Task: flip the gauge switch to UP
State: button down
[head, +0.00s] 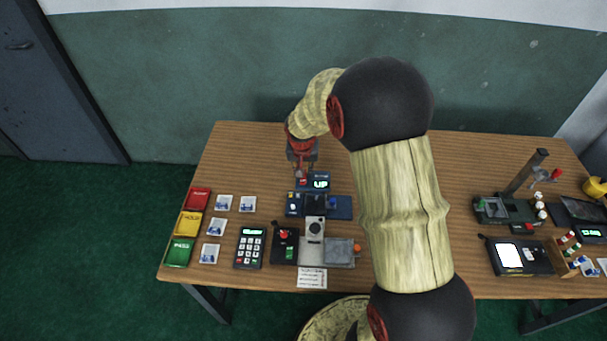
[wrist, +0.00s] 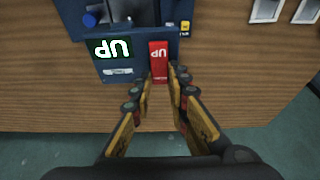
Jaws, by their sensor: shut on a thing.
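The gauge is a dark blue device (head: 341,208) on the wooden table, with a lit display (head: 320,184) that reads UP. In the wrist view the display (wrist: 110,48) appears upside down and also reads UP. A red switch (wrist: 158,60) marked UP sits on the gauge edge beside the display. My gripper (wrist: 162,78) has a fingertip on each side of the red switch and is shut on it. In the head view my gripper (head: 301,172) is at the back edge of the gauge, and the switch is small there.
In front of the gauge stand a grey device with a round dial (head: 315,228) and a keypad (head: 250,247). Red, yellow and green trays (head: 188,225) and several small cards lie at the left. More devices (head: 508,210) stand at the right. The table (head: 240,150) is clear at back left.

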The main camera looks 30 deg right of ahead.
jog(key=b, duration=0.3)
jog(key=shift+s+a+f+t+h, duration=0.1)
jog(key=shift+f+t+h, duration=0.1)
jog(key=shift+t+h, duration=0.15)
jog(key=shift+r+t+b, duration=0.2)
jog(key=shift+t+b, duration=0.05)
jog(key=shift+b, duration=0.35)
jog(key=c, duration=1.7)
grip_release()
jog(key=v, duration=1.2)
jog(key=shift+a, duration=0.1)
